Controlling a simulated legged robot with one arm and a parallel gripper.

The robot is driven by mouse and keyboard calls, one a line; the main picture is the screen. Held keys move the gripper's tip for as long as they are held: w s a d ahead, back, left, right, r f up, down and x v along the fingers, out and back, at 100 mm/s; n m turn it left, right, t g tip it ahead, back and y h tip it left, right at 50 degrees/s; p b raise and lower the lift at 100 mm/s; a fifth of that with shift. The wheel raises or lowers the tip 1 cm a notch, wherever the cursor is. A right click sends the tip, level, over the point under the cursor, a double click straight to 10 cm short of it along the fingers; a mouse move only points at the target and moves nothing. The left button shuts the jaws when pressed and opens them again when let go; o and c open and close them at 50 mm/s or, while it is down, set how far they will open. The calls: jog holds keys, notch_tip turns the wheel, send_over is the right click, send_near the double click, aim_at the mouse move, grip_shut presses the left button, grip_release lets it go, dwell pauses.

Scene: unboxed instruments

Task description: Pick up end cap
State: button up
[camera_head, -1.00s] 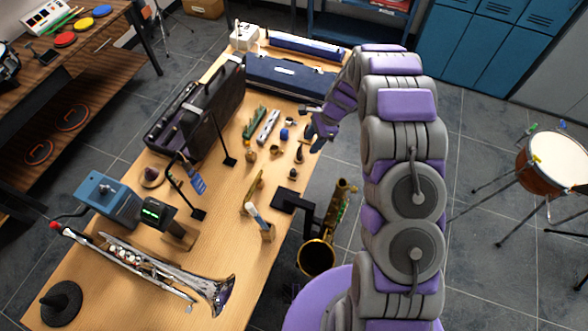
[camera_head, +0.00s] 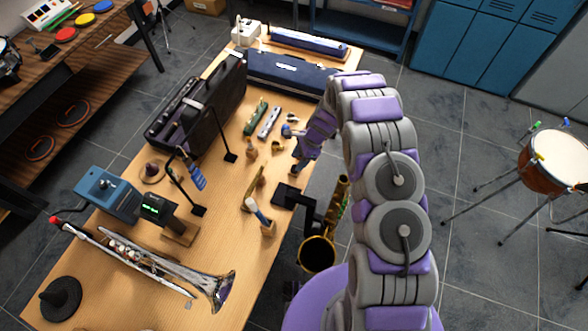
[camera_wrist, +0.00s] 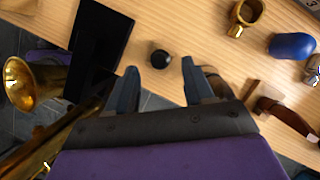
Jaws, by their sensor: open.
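A small round black piece, which looks like the end cap (camera_wrist: 161,59), lies on the wooden table (camera_wrist: 190,28) close to its edge in the wrist view. My gripper (camera_wrist: 159,70) is open and empty. Its two fingertips point at the cap, which sits between and slightly beyond them, with a gap on both sides. In the head view my gripper (camera_head: 297,162) is low over the right edge of the table, and the cap cannot be made out there.
A black stand base (camera_wrist: 97,40) lies left of the cap, with a brass saxophone (camera_wrist: 22,84) beyond the edge. A brass ring (camera_wrist: 245,14), a blue rounded piece (camera_wrist: 290,46) and a brown strap-like piece (camera_wrist: 285,114) lie to the right. Bare wood surrounds the cap.

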aim_at(294, 166)
jog(key=x, duration=0.4)
jog(key=shift+r, duration=0.1)
jog(key=shift+c, duration=0.2)
grip_shut()
